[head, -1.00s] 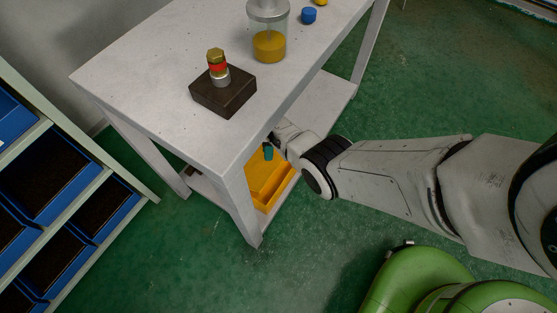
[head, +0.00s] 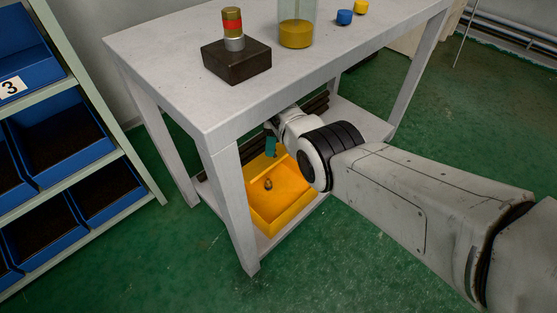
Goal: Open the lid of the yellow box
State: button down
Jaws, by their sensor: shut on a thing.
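The yellow box (head: 287,217) sits on the lower shelf of the white table, near its left front leg. Its inside is open to view, with a small dark brass-coloured piece (head: 268,184) lying in it. A yellow part at the back of the box, which looks like its raised lid (head: 257,166), is partly hidden by the gripper and the tabletop. My gripper (head: 271,150) reaches under the tabletop, with a teal finger at the lid's upper edge. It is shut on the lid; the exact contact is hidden.
The white tabletop (head: 200,105) overhangs my gripper, and the table's left front leg (head: 236,215) stands close by. On top are a dark block (head: 237,62) with a red-banded fitting and a jar (head: 296,34). Blue bins (head: 60,140) stand at left.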

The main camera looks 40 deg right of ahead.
jog(key=shift+w+d+b, duration=0.25)
jog(key=shift+w+b, duration=0.15)
jog(key=shift+b, duration=0.25)
